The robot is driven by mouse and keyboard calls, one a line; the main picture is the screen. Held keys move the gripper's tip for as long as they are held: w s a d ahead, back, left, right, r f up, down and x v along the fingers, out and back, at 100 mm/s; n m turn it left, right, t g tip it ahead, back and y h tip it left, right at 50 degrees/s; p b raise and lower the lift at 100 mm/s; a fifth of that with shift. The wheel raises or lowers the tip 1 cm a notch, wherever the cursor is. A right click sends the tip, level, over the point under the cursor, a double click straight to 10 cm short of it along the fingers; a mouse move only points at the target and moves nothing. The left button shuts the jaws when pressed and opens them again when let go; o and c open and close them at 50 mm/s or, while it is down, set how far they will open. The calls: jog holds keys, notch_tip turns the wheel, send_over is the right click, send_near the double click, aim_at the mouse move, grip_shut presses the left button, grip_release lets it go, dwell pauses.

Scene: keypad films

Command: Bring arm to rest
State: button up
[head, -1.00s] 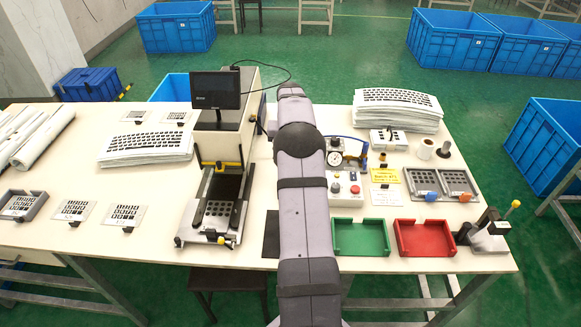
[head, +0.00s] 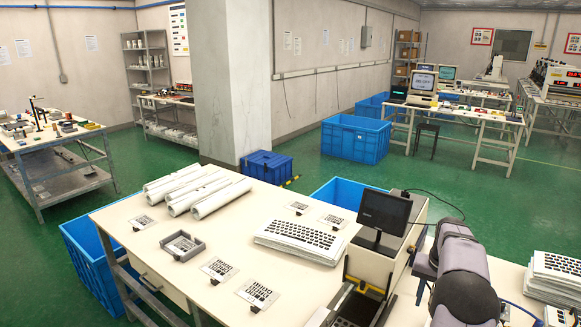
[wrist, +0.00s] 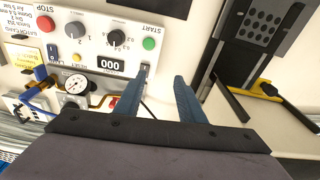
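My gripper (wrist: 163,88) shows in the wrist view with its two blue fingers apart and nothing between them. The fingers point toward the lower edge of a white control box (wrist: 115,38) with STOP and START buttons, knobs and a counter reading 000. I cannot tell whether a finger touches the box. In the head view, my grey arm rises at the lower right edge; my gripper is not visible there.
A black fixture (wrist: 262,30) stands right of the fingers, and a pressure gauge (wrist: 75,86) lies left. In the head view, a monitor (head: 384,212), a keypad film stack (head: 300,240) and white rolls (head: 185,190) sit on the table (head: 130,225).

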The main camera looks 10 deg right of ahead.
jog(key=s+a+r+n, duration=0.15)
jog(key=s+a, duration=0.25)
jog(key=a, duration=0.7)
jog(key=s+a+r+n, duration=0.1)
jog(key=s+a+n, duration=0.2)
jog(key=a, duration=0.8)
jog(key=s+a+f+n, duration=0.1)
jog(key=s+a+n, duration=0.1)
jog(key=s+a, duration=0.4)
jog(key=s+a+f+n+g+y, duration=0.1)
jog(key=s+a+f, duration=0.1)
jog(key=s+a, duration=0.4)
jog(key=s, duration=0.5)
jog(key=shift+s+n, duration=0.2)
jog(key=shift+n, duration=0.15)
notch_tip(320, 180, down, 40)
jog(key=b, duration=4)
jog(key=shift+c, duration=0.6)
